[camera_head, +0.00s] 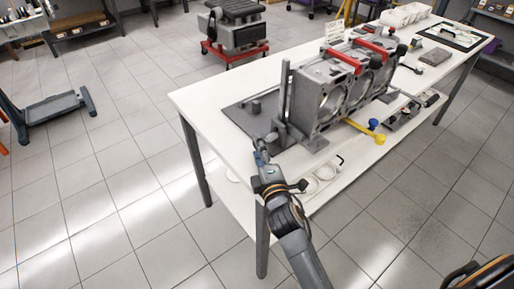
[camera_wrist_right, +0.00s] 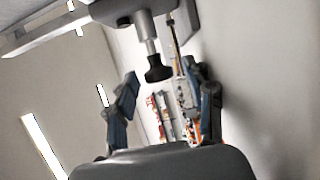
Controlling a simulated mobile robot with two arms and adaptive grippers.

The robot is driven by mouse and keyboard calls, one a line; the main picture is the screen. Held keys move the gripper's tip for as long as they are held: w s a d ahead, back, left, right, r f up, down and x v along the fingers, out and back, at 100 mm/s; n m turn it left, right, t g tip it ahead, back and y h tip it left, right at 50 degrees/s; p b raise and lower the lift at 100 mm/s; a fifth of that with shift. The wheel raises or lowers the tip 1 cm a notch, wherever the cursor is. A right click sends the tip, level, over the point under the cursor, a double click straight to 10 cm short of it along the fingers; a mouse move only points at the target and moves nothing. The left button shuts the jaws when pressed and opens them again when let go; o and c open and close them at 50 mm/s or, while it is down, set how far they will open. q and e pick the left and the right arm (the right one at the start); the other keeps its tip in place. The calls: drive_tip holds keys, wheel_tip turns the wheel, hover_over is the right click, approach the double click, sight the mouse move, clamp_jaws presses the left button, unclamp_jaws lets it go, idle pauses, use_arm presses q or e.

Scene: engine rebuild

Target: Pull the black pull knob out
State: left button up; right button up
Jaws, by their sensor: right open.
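The black pull knob (camera_wrist_right: 158,70) hangs on the end of a short grey stem (camera_wrist_right: 147,30) in the right wrist view. The stem comes from a dark grey fixture part (camera_wrist_right: 128,8). In the head view the knob is too small to make out clearly near the plate's front corner. My right gripper (camera_head: 261,156) is open and empty at this corner of the fixture plate (camera_head: 239,113). In the right wrist view its two blue-grey fingers (camera_wrist_right: 160,78) stand to either side of the knob, apart from it. The knob lies between or just beyond the fingertips; I cannot tell which. My left gripper is not in view.
The engine block (camera_head: 322,92) with red clamp bars (camera_head: 345,61) stands on the white table (camera_head: 205,98). Yellow and blue knobs (camera_head: 375,130) stick out at its front. A dark post (camera_head: 284,85) rises beside the plate.

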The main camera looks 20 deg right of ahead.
drive_tip(key=shift+w, duration=0.95)
clamp_jaws()
